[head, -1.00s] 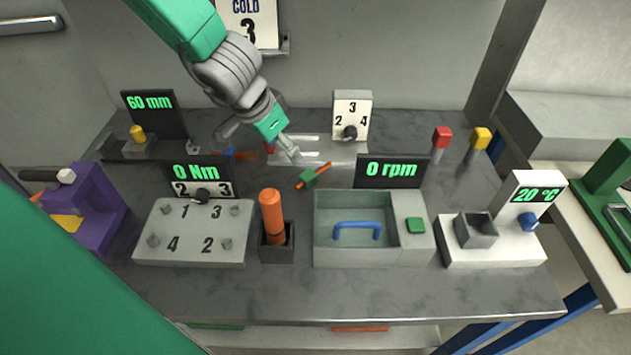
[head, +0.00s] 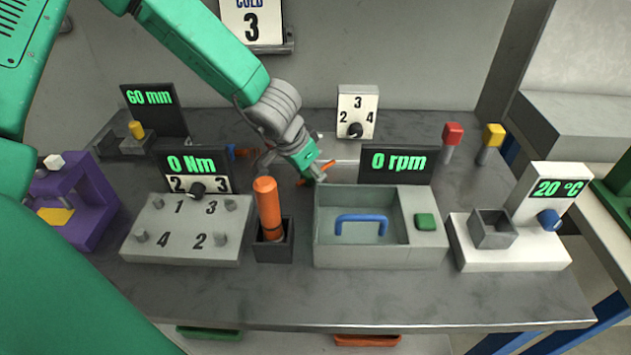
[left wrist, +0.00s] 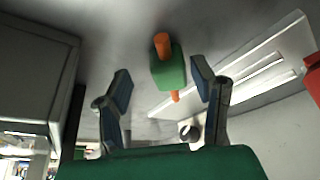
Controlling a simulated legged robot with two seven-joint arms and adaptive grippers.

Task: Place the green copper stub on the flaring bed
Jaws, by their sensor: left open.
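The green copper stub (left wrist: 170,68), an orange-copper rod with a green block around its middle, lies on the bench top. In the head view my left gripper covers its green block, and a copper end (head: 347,164) shows to the right. My left gripper (head: 316,178) reaches down over the stub from the upper left. In the left wrist view its open fingers (left wrist: 161,84) stand either side of the stub's lower part, with no clear contact. Which fixture is the flaring bed I cannot tell; a pale slotted plate (left wrist: 250,77) lies beside the stub. My right gripper is not in view.
A grey basin with a blue handle (head: 335,250) is just in front of the stub. An orange cylinder (head: 268,208) stands in a dark holder to the left. The dial block (head: 357,105) is behind. The bench front strip is clear.

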